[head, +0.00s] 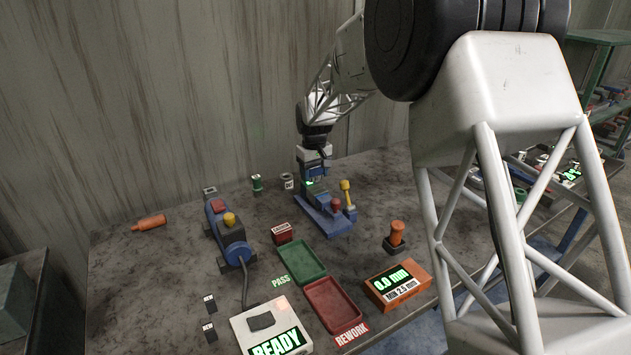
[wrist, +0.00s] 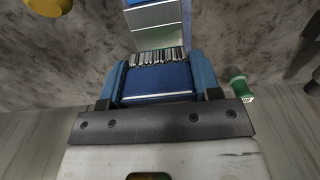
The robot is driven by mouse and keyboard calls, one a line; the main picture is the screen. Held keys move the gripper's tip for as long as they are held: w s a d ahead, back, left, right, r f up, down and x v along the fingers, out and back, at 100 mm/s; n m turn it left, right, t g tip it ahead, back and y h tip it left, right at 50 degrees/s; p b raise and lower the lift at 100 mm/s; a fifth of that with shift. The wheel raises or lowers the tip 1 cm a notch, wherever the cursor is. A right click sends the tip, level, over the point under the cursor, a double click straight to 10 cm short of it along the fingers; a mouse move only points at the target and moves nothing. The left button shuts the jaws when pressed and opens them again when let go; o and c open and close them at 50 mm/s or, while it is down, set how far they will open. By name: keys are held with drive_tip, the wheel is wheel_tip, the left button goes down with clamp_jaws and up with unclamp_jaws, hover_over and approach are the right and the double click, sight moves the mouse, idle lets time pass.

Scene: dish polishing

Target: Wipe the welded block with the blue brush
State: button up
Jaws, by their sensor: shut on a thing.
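My gripper (head: 313,172) is at the far middle of the table, over a blue fixture (head: 335,222). In the wrist view its two blue fingers (wrist: 158,72) are shut on the blue brush (wrist: 158,82), whose pale bristles point away from the gripper. A grey metal block (wrist: 157,33), seemingly the welded block, lies just beyond the bristles. The bristles meet its near edge in the picture; I cannot tell whether they touch. In the head view the gripper and fixture mostly hide the block and brush.
A red knob (head: 336,204) and yellow lever (head: 347,192) stand close beside the gripper. A green tray (head: 322,266), a red tray (head: 352,318) and an orange gauge box (head: 398,286) lie nearer. A blue-grey machine (head: 229,238) stands left.

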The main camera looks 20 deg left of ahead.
drive_tip(key=shift+r, duration=2.6)
